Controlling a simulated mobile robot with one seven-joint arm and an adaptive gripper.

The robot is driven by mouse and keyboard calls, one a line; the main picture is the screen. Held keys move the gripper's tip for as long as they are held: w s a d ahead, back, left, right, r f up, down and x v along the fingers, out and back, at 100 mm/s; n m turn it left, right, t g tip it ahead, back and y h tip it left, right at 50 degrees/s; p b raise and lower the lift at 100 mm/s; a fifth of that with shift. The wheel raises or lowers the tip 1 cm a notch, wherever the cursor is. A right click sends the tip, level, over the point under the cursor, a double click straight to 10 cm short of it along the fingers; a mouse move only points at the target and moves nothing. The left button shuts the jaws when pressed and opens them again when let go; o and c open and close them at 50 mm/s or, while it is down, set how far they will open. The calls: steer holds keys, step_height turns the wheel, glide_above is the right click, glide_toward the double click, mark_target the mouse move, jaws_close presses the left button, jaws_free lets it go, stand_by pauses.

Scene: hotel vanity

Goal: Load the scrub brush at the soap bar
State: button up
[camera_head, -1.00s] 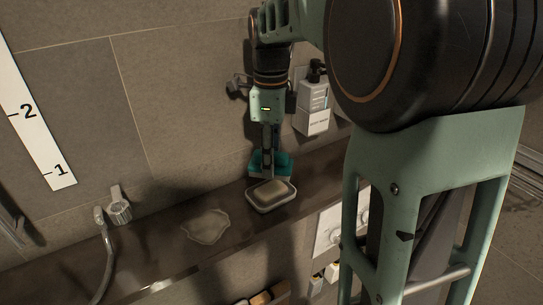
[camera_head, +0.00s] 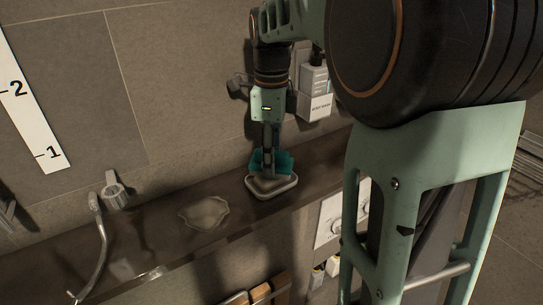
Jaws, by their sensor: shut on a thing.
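My gripper (camera_head: 269,124) points down over the back ledge. It is shut on the dark upright handle of the scrub brush (camera_head: 268,140), whose lower end is down at the soap. The soap bar (camera_head: 268,184) sits in a pale-rimmed dish (camera_head: 282,192) on the ledge and is now partly covered from view. Whether the bristles press on the soap or hover just above it, I cannot tell. A teal block (camera_head: 285,160) shows right behind the dish; whether it is part of the brush or a separate holder is unclear.
A pale wet-looking patch (camera_head: 204,212) lies on the ledge (camera_head: 150,225) left of the dish. A metal tap (camera_head: 113,190) and its hose stand farther left. A white bottle (camera_head: 315,95) is on the wall at right. My arm blocks the right side.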

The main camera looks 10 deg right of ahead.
steer(key=shift+f, duration=0.6)
stand_by(1.5)
steer(key=shift+r, duration=0.15)
step_height(320, 180, up, 7)
steer(key=p, duration=0.6)
stand_by(0.7)
